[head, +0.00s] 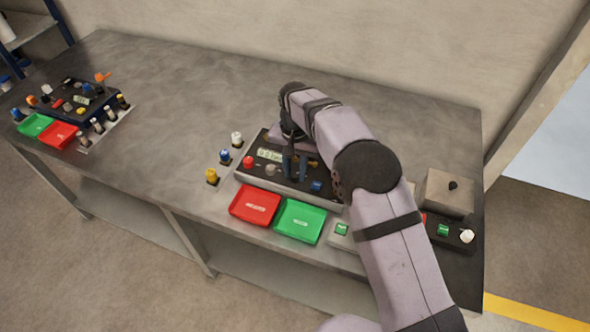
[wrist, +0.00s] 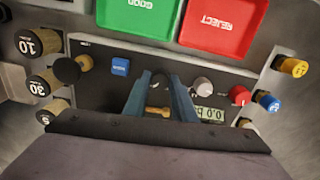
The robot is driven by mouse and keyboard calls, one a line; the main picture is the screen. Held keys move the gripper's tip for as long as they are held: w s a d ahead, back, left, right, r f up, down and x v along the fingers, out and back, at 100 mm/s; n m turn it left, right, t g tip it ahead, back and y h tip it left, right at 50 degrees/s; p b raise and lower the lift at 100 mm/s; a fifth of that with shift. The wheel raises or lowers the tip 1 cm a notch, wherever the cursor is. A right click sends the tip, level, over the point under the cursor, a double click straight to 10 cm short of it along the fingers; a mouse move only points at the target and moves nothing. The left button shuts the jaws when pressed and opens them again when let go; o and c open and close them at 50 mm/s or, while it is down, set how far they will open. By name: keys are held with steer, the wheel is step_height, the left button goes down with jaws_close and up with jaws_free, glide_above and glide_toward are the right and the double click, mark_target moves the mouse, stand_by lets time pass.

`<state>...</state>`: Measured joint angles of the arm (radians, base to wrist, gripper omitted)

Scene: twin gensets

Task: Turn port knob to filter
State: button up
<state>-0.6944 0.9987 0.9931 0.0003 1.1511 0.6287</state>
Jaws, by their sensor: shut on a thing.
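My gripper (wrist: 160,78) reaches down over the near control panel (wrist: 95,92). Its two blue-grey fingers are shut on a small dark knob (wrist: 162,74), mostly hidden between the tips. A brass-coloured part (wrist: 157,111) shows between the fingers, nearer the wrist. In the head view my gripper (head: 295,168) stands over the middle of the same panel (head: 325,191), with the arm covering its right part. I cannot read any port or filter marking, nor which way the held knob points.
Beside the fingers are a blue button (wrist: 120,66), a grey knob (wrist: 202,85), a red knob (wrist: 239,95) and a display (wrist: 210,114). Red (head: 255,205) and green (head: 299,222) trays lie in front. A second panel (head: 75,100) stands far left.

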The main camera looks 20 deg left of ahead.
mark_target(296, 174)
steer(key=shift+w+r+m, duration=0.1)
steer(key=shift+m, duration=0.4)
steer(key=o, duration=1)
steer(key=shift+o, duration=0.2)
steer(key=shift+r+b, duration=1.25)
steer(key=shift+r, duration=2.4)
